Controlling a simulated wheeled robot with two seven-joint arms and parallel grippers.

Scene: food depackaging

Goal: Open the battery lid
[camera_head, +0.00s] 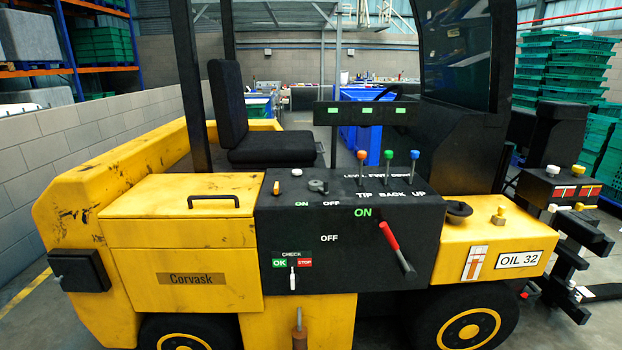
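The battery lid (150,200) is most likely the yellow panel with a black bar handle (213,200) on top of the yellow box at the vehicle's left. It lies flat and shut on the box. The box front (185,255) below it carries a "Corvask" plate (191,278). Neither of my grippers shows in the head view, and nothing touches the handle.
A black control panel (340,270) with a red-handled lever (390,236) adjoins the box on the right. A black seat (232,105) and a dark post (187,80) stand behind the lid. A grey block wall (60,145) runs along the left.

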